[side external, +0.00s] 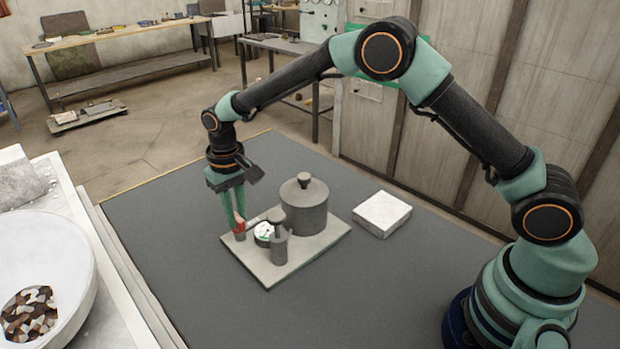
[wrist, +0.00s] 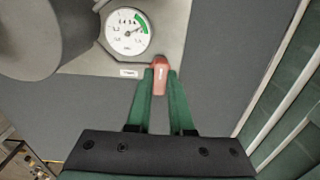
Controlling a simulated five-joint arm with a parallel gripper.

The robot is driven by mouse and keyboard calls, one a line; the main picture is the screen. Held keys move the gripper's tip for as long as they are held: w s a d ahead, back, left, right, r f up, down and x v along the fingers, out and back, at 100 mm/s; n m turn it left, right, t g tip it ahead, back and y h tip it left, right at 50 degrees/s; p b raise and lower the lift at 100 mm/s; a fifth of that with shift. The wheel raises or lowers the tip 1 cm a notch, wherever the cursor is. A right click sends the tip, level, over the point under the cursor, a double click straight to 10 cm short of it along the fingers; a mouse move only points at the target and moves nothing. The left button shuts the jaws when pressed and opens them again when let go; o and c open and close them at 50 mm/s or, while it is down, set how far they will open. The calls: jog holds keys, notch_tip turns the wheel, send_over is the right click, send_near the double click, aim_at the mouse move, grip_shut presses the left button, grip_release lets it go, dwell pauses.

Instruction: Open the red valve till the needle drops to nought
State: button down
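The red valve (wrist: 161,78) has a lever-like handle at the edge of a light plate, and it also shows in the side external view (side external: 239,227). My gripper (wrist: 160,74) points down over it, with one green fingertip on each side of the handle, apparently touching it. In the side external view my gripper (side external: 236,215) is low at the plate's left corner. The round white gauge (wrist: 130,34) has a green band at its upper right. Its thin needle seems to point right, towards the band, but is too small to read exactly. The gauge also shows beside the valve (side external: 263,233).
A grey lidded pot (side external: 304,207) and a small grey post-like fitting (side external: 279,244) stand on the plate (side external: 283,271) near the gauge. A white block (side external: 382,214) lies to the right. A white bowl (side external: 84,262) is at the far left. The dark table (side external: 180,220) is otherwise clear.

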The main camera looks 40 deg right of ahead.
jog(key=shift+n, duration=0.3)
jog(key=n, duration=0.8)
jog(key=shift+r+n, duration=0.1)
jog(key=shift+n, duration=0.3)
jog(key=n, duration=0.4)
jog(key=shift+w, duration=0.1)
jog(key=shift+a+n, duration=0.1)
jog(key=shift+n, duration=2.4)
jog(key=c, duration=0.9)
grip_release()
jog(key=shift+o, duration=0.5)
